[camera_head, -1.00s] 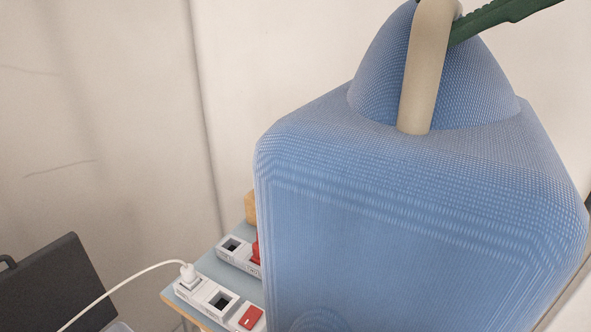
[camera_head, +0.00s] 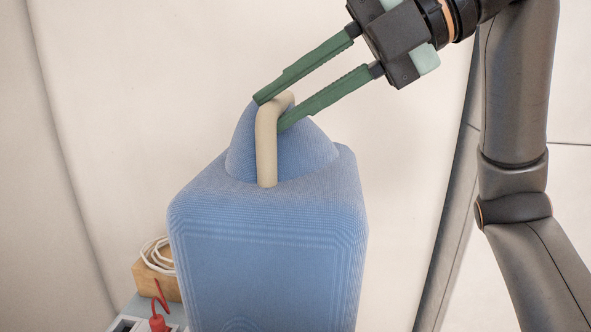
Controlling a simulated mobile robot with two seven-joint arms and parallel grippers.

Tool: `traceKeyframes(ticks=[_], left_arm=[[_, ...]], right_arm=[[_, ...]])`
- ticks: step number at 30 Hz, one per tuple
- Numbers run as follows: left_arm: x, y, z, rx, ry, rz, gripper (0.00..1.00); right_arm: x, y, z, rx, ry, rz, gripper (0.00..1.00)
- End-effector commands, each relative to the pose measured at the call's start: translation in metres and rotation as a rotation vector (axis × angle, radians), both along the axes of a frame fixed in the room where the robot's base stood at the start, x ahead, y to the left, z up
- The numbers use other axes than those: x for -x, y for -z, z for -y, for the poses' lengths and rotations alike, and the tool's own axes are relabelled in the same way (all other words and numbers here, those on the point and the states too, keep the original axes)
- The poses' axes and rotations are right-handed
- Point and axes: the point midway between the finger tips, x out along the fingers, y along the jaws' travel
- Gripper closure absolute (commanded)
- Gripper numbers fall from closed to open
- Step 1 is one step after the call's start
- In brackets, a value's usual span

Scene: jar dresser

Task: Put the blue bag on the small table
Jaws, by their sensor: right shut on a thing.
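The blue bag (camera_head: 270,250) stands upright in the middle of the head view, a boxy woven body with a rounded top and a beige handle (camera_head: 266,145). My right gripper (camera_head: 268,110) comes in from the upper right. Its two green fingers are shut on the beige handle, one on each side of it. The bag's lower end is cut off by the frame. A blue-grey tabletop (camera_head: 140,306) shows at the lower left, partly behind the bag; whether the bag touches it cannot be told. My left gripper is not in view.
A wooden block (camera_head: 158,280) with a coiled white cable (camera_head: 156,254) sits on the tabletop, close to the bag's left side. A red plug with a red wire (camera_head: 158,322) is in front of it. A pale wall stands behind.

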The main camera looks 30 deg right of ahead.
Motion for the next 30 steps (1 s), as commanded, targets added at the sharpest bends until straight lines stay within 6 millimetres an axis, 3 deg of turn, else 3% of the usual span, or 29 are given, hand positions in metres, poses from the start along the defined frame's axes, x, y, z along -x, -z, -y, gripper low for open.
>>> traceKeyframes(ticks=[10, 17, 24, 30], left_arm=[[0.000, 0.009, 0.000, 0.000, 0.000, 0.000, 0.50], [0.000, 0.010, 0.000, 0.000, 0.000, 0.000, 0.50], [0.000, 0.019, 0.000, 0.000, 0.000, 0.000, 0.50], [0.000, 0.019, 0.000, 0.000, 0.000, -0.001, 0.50]], right_arm=[[-0.034, 0.045, 0.022, -0.006, 0.002, 0.004, 1.00], [-0.043, 0.056, 0.027, -0.006, 0.000, 0.006, 1.00], [-0.045, 0.085, 0.029, -0.004, 0.000, 0.007, 1.00], [-0.045, 0.089, 0.029, -0.006, -0.001, 0.009, 1.00]])
